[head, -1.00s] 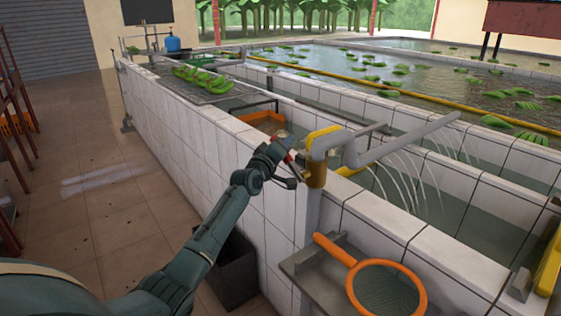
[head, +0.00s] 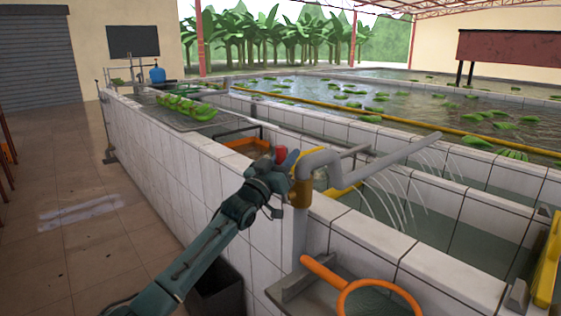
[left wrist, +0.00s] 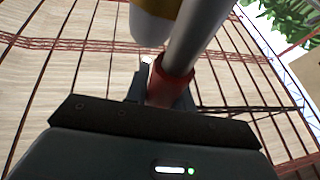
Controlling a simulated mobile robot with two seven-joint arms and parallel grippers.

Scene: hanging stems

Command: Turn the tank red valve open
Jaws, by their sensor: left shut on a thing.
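The red valve handle (head: 281,154) shows at the near end of the grey tank pipe, beside the yellow valve body (head: 302,178). My left gripper (head: 277,172) reaches in from the lower left and is shut on the red handle. In the left wrist view the red handle (left wrist: 170,86) sits between the dark fingers (left wrist: 163,92), with a grey pipe or rod (left wrist: 197,38) beyond it. The gripper partly hides the handle. Water runs from the horizontal pipe (head: 390,160) into the tank. My right gripper is not in view.
The white tiled tank wall (head: 160,150) runs alongside my left arm. An orange-rimmed net (head: 380,290) lies on a grey ledge at the front. A dark bin (head: 218,290) stands below the arm. Green bananas (head: 187,107) lie on a rack. The floor at left is open.

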